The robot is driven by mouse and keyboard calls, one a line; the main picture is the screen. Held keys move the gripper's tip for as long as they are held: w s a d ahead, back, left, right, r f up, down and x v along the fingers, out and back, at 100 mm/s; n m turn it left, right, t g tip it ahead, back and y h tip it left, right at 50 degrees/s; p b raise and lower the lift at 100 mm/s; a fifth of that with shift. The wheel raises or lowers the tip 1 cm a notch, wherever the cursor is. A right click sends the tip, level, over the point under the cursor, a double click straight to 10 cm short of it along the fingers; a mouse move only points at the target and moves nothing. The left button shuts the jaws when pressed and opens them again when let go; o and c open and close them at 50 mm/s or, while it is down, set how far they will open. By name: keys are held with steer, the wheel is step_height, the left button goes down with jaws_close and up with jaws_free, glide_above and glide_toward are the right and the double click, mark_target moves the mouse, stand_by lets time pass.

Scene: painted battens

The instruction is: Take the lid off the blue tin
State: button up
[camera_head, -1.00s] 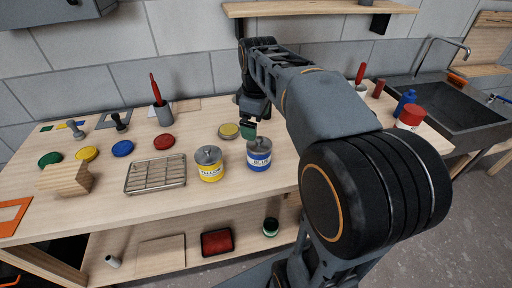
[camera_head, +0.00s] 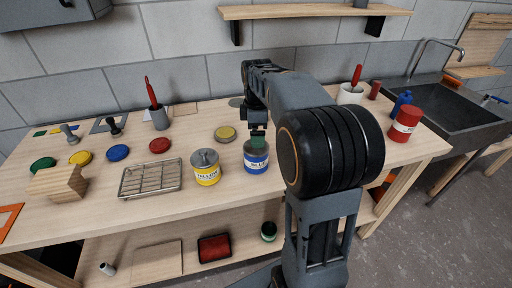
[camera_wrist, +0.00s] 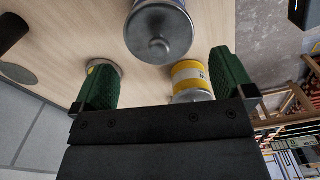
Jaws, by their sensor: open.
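The blue tin (camera_head: 256,160) stands upright on the bench, with a white band and blue lettering. Its grey lid with a round knob is on it and shows in the wrist view (camera_wrist: 160,40); in the head view my gripper partly hides the lid. My gripper (camera_head: 258,138) is over the top of the blue tin. In the wrist view its green fingers are wide apart and empty (camera_wrist: 163,64), with the lid ahead between and beyond them. I cannot tell the exact gap to the knob.
The yellow tin (camera_head: 206,170), with its own knobbed lid, stands close left of the blue tin. A wire rack (camera_head: 151,179) and a wooden block (camera_head: 58,184) lie further left. A round yellow-topped disc (camera_head: 225,134) lies behind. A red tin (camera_head: 405,124) stands right.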

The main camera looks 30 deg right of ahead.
steer(key=shift+w+f, duration=0.1)
steer(key=shift+f, duration=2.4)
steer(key=shift+c, duration=0.5)
steer(key=c, duration=0.5)
steer(key=shift+r, duration=0.1)
